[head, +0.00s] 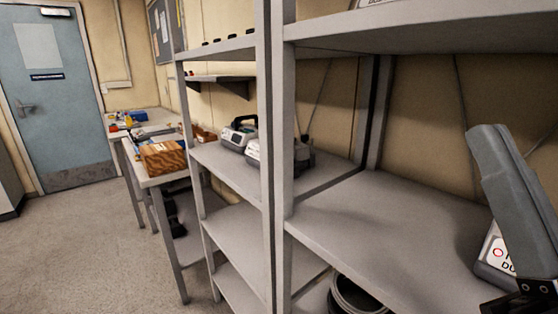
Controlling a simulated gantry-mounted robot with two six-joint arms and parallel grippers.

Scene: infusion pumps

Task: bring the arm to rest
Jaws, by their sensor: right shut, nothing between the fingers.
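My right gripper (497,150) is at the far right of the head view, with its grey part pointing up and a black mount at the lower right corner. It is shut and holds nothing. It stands in front of the right shelf board and partly covers a grey-and-white object with printed lettering (495,252). My left gripper is not in view.
A grey metal shelf rack (340,218) fills the middle and right, with upright posts near me. Pump-like devices (238,134) sit on its left bay. A black round container (352,297) is below. A bench with a wooden box (163,157) and a blue door (45,90) are left. Floor there is open.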

